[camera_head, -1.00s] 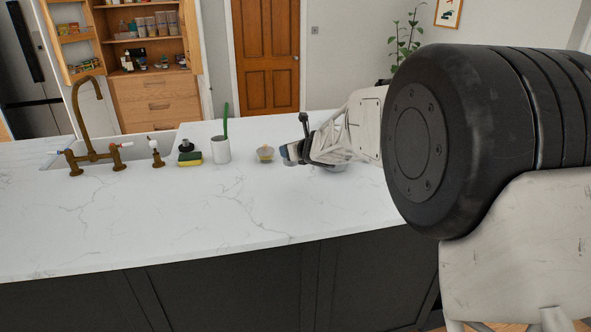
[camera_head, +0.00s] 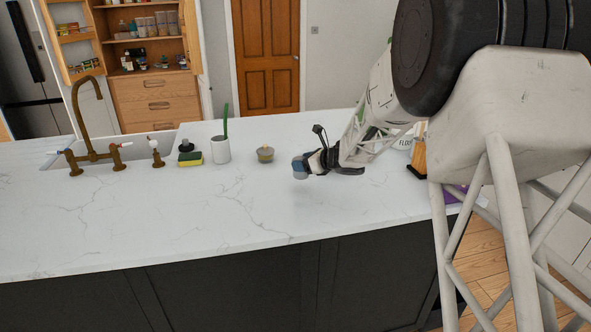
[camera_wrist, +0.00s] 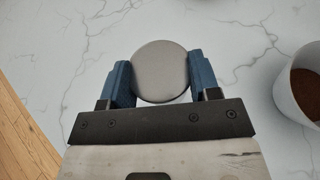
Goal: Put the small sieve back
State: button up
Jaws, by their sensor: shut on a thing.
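My gripper (camera_head: 303,167) is above the white counter in the head view, reaching in from the right. In the wrist view its two blue fingers (camera_wrist: 160,82) are closed on the sides of a round, smooth grey thing (camera_wrist: 160,70). I take this to be the small sieve, though no mesh or handle can be made out. In the head view it is mostly hidden by the fingers. An open wooden cupboard (camera_head: 153,87) stands at the back left, with a rack on its open door (camera_head: 72,33) and jars on its shelves.
A flour canister (camera_head: 403,143) is at the right. The wrist view shows a white vessel with brown contents (camera_wrist: 306,88). The front counter is clear.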

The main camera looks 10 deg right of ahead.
jog(key=shift+s+d+f+g, duration=0.2)
jog(key=shift+s+f+g, duration=0.1)
jog(key=shift+s, duration=0.1)
jog(key=shift+n, duration=0.3)
jog(key=shift+w+d+f, duration=0.2)
jog(key=shift+w, duration=2.3)
jog(key=shift+w+d+f, duration=0.15)
jog(key=shift+w+f, duration=0.1)
jog(key=shift+w, duration=2.3)
jog(key=shift+w+d+f, duration=0.2)
jog(key=shift+w, duration=2.3)
jog(key=shift+w, duration=0.1)
jog(key=shift+w, duration=0.3)
jog(key=shift+f, duration=1.8)
jog(key=shift+f, duration=0.15)
